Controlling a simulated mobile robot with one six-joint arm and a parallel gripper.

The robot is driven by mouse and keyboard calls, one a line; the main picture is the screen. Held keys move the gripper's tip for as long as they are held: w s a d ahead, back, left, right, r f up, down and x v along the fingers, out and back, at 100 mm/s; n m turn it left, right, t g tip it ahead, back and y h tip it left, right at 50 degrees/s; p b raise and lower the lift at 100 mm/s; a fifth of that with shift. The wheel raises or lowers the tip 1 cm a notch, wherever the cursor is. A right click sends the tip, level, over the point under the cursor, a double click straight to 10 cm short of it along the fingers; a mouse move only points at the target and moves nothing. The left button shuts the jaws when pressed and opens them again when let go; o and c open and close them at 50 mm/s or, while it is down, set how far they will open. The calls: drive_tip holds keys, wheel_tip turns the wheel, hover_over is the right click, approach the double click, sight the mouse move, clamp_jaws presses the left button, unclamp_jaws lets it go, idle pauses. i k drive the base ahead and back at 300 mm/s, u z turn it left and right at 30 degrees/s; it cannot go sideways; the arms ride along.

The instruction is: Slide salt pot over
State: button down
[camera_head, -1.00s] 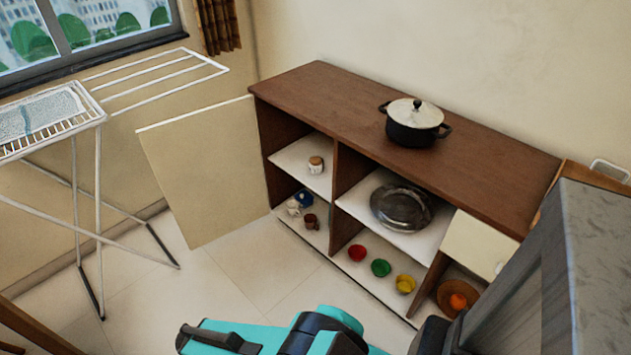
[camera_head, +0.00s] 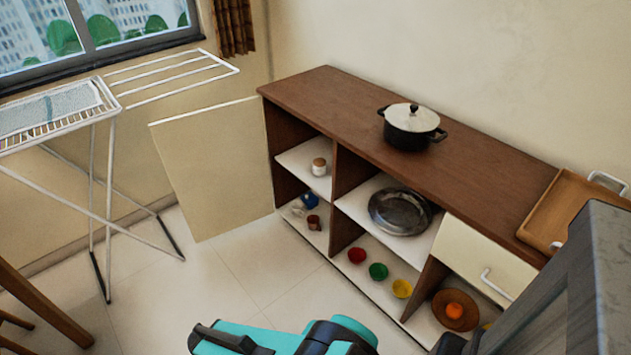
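A small white jar with a brown lid (camera_head: 319,167), which looks like the salt pot, stands upright on the upper left shelf (camera_head: 296,157) of the brown cabinet (camera_head: 300,92). It is near the front of that shelf, with nothing touching it. My teal and black arm shows at the bottom edge. Its dark end, seemingly my gripper (camera_head: 222,338), points left, well apart from the jar and in front of the cabinet. I cannot make out its fingers or anything held in them.
A pot (camera_head: 411,126) and a wooden tray (camera_head: 567,208) stand on the cabinet. A metal dish (camera_head: 400,211), small coloured bowls (camera_head: 378,271) and cups fill other shelves. An open door panel (camera_head: 212,170) and a drying rack (camera_head: 100,180) stand left. The floor (camera_head: 235,275) between is clear.

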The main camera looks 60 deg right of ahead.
sight(319, 164)
drive_tip(key=z, duration=0.15)
drive_tip(key=i, duration=0.9)
drive_tip(key=u, duration=0.05)
